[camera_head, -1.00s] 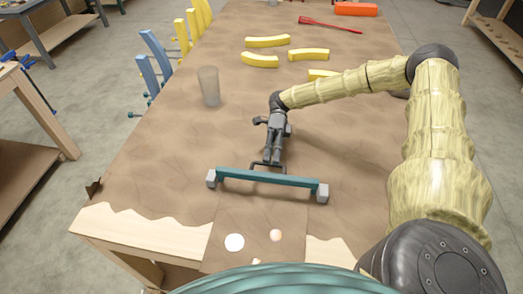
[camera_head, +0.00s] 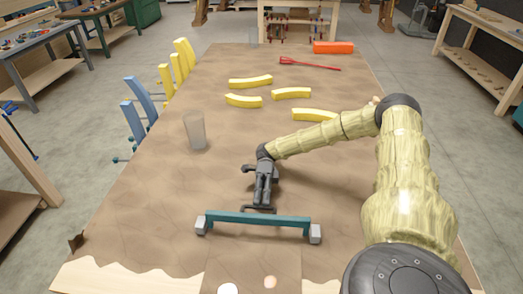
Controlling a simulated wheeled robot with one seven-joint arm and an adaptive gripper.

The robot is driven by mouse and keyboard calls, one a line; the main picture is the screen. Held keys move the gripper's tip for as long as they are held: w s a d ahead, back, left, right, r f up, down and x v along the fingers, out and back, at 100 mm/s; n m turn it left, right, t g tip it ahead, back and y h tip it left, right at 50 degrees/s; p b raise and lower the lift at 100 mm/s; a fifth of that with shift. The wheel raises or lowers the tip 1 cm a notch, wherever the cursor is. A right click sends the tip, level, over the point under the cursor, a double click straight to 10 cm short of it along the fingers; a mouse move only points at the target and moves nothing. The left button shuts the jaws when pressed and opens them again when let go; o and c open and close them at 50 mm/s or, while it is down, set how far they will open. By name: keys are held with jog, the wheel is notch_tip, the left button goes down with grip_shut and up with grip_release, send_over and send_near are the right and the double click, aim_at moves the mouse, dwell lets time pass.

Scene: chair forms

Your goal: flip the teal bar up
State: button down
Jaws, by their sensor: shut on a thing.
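The teal bar (camera_head: 258,219) lies across the near part of the brown-covered table, held between two grey end blocks, the left one (camera_head: 201,226) and the right one (camera_head: 315,233). A thin dark handle (camera_head: 259,209) shows along the far side of the bar, near its middle. My gripper (camera_head: 260,204) reaches down from the far side, with its fingertips at this handle. It looks shut on the handle. The exact contact between fingertips and handle is too small to make out.
A grey translucent cup (camera_head: 195,131) stands left of my arm. Several yellow curved pieces (camera_head: 250,82), a red tool (camera_head: 308,65) and an orange box (camera_head: 333,47) lie farther back. Blue and yellow upright slats (camera_head: 143,100) line the left edge. Table around the bar is mostly clear.

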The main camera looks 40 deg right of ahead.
jog(key=shift+s+f, duration=0.1)
jog(key=shift+f, duration=0.05)
jog(key=c, duration=1.5)
grip_release()
jog(key=shift+a, duration=0.15)
jog(key=shift+w, duration=0.4)
jog(key=v, duration=0.7)
jog(key=shift+s, duration=0.3)
jog(key=shift+w+d, duration=0.15)
jog(key=shift+d, duration=0.15)
